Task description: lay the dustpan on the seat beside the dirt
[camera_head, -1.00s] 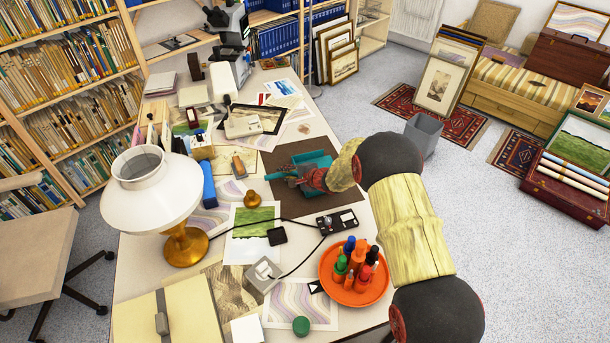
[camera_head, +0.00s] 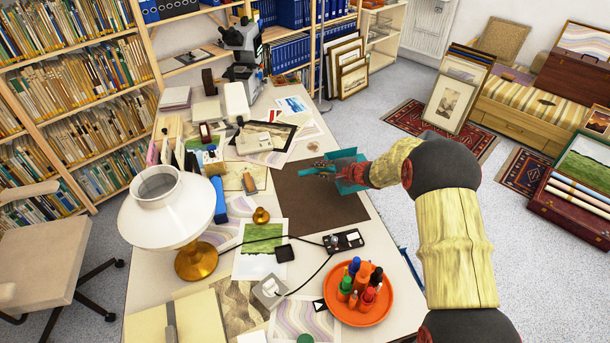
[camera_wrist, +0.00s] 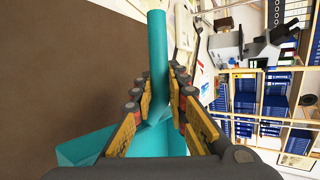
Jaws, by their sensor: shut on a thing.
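The teal dustpan (camera_head: 350,172) is in my gripper (camera_head: 322,172), over the far right part of the brown mat on the desk. In the wrist view the fingers (camera_wrist: 158,88) close on both sides of its handle (camera_wrist: 157,40), and part of its pan (camera_wrist: 85,148) shows below left. The dustpan looks raised off the mat. A bench seat with a striped cushion (camera_head: 520,92) stands at the far right. A small dark mark shows on it, but I cannot tell whether it is dirt. A beige chair seat (camera_head: 40,240) is at the left.
The desk holds a white lamp (camera_head: 170,220), an orange tray (camera_head: 362,302) of bottles, papers and a microscope (camera_head: 243,45). The brown mat (camera_head: 315,208) is otherwise bare. Framed prints (camera_head: 455,92) lean before the bench, and a red case (camera_head: 572,205) is at the right. Grey floor lies between.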

